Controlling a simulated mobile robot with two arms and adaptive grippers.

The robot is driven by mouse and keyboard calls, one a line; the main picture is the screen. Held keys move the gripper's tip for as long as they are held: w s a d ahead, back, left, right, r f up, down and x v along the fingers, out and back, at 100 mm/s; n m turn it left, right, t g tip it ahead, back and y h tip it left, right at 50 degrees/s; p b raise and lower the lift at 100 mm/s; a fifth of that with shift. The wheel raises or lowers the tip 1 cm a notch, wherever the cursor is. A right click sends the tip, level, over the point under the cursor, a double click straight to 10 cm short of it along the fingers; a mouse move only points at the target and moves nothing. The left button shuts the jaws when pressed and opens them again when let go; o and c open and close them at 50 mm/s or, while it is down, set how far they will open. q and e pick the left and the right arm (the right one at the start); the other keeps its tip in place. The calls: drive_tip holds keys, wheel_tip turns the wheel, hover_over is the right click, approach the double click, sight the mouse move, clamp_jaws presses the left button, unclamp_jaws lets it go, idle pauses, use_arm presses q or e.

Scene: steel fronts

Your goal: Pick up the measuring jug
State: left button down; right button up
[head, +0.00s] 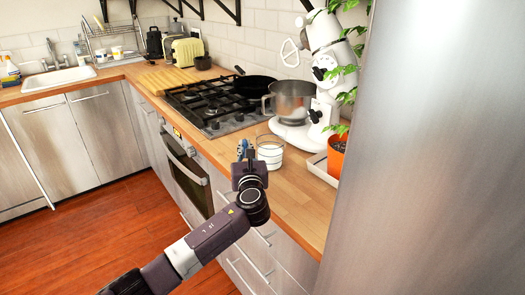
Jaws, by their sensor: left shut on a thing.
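The measuring jug (270,153) is a clear vessel with white on its side. It appears upright at the counter's front part, right of the hob. My left gripper (246,150) reaches in from the lower left and is shut on the jug's left side. The fingers are small and partly hidden by the wrist, so the exact grip point is unclear. I cannot tell whether the jug's base touches the counter. My right gripper is not in view.
A stand mixer (325,70) with a steel bowl (291,100) stands behind the jug. A potted plant (336,158) on a white tray is to the right, beside a tall steel front (440,150). A gas hob (212,108) with a black pan (250,88) is to the left. Wooden counter (300,205) in front is clear.

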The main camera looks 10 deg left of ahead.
use_arm(q)
drive_tip(key=shift+r, duration=0.2)
wheel_tip(320, 180, up, 19)
drive_tip(key=p, duration=0.1)
idle(1.1)
